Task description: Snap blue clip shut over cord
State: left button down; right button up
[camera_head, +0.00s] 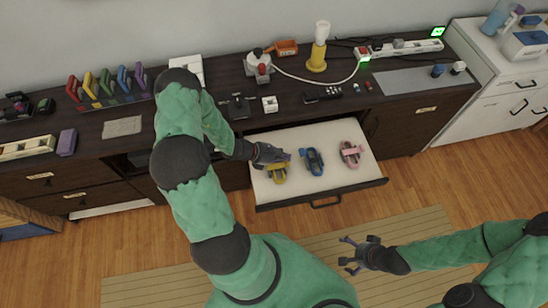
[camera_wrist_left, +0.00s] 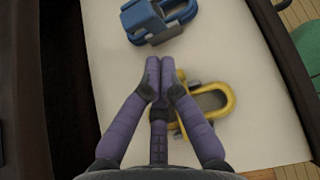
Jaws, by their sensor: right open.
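The blue clip (camera_head: 313,161) lies in the pulled-out drawer (camera_head: 330,136), between a yellow clip (camera_head: 278,173) and a pink clip (camera_head: 350,153). My left gripper (camera_head: 268,154) is over the drawer by the yellow clip. In the left wrist view its fingertips (camera_wrist_left: 160,64) are together with nothing seen between them. The blue clip (camera_wrist_left: 158,20) is just beyond the fingertips, and the yellow clip (camera_wrist_left: 210,102) is partly hidden by a finger. A white cord (camera_head: 310,79) runs along the counter. My right gripper (camera_head: 352,256) is open and empty above the floor.
The counter (camera_head: 215,90) behind the drawer holds a yellow lamp (camera_head: 318,55), a power strip (camera_head: 405,48) and a coloured rack (camera_head: 105,88). The drawer front with its handle (camera_head: 325,202) sticks out over the floor. Bare drawer surface surrounds the clips.

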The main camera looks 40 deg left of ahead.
pick_arm(q)
jog(key=shift+w+d+r, duration=0.3)
jog(key=shift+w+d, duration=0.55)
jog(key=shift+w, duration=0.1)
jog(key=shift+w+d+r+g+y, duration=0.15)
jog(key=shift+w+r+g+y, duration=0.1)
jog(key=shift+r+g+y, duration=0.05)
